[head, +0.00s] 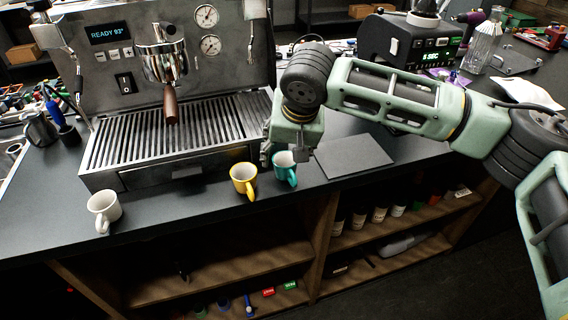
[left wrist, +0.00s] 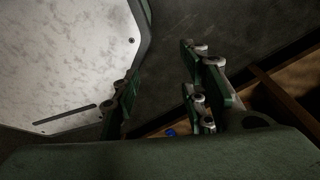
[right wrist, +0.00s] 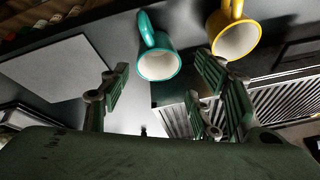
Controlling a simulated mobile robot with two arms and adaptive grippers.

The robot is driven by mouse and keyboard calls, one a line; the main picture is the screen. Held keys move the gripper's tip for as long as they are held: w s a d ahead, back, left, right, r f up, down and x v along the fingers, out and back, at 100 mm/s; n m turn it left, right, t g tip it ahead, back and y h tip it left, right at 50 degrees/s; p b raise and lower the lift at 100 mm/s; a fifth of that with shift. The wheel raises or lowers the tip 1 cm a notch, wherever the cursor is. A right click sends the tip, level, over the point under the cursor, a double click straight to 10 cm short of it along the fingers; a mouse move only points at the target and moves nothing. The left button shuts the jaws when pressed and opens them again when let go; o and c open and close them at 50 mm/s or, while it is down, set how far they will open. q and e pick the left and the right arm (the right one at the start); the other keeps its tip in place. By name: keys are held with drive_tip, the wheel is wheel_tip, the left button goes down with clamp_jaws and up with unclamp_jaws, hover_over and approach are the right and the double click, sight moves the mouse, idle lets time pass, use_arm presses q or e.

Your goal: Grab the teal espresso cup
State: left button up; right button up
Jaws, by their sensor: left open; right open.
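The teal espresso cup (head: 285,167) stands on the dark counter near its front edge, just right of a yellow cup (head: 244,179). In the right wrist view the teal cup (right wrist: 157,55) shows its white inside and handle, ahead of and between my open right fingers. My right gripper (head: 282,158) hangs just above and behind the teal cup in the head view, empty and apart from it as far as I can tell. My left gripper (left wrist: 162,90) is open and empty in the left wrist view. It is out of the head view.
The espresso machine (head: 188,130) with its slatted drip tray stands behind the cups. A white cup (head: 104,209) stands at the left front. A flat grey plate (head: 354,156) lies right of the teal cup. A grinder (head: 411,42) stands at the back right. Shelves are below the counter.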

sight(287, 163)
drive_tip(key=f, duration=0.1)
drive_tip(key=f+p, duration=0.1)
drive_tip(key=f, duration=0.1)
drive_tip(key=shift+w+d+f, duration=0.1)
drive_tip(key=shift+w+d, duration=0.05)
drive_tip(key=shift+d, duration=0.05)
drive_tip(key=shift+x, duration=1.2)
drive_tip(key=shift+w+f, duration=0.1)
drive_tip(key=shift+c, duration=1.4)
drive_tip(key=c, duration=0.6)
use_arm(q)
drive_tip(key=shift+g, duration=0.3)
drive_tip(key=shift+s+d+r, duration=0.1)
drive_tip(key=shift+s+r, duration=0.05)
drive_tip(key=shift+s, duration=0.55)
drive_tip(key=shift+s+d+r, duration=0.15)
drive_tip(key=shift+s, duration=0.55)
drive_tip(key=shift+s+d+r, duration=0.1)
drive_tip(key=shift+s+r, duration=0.05)
drive_tip(key=shift+s, duration=0.55)
use_arm(e)
drive_tip(key=c, duration=0.3)
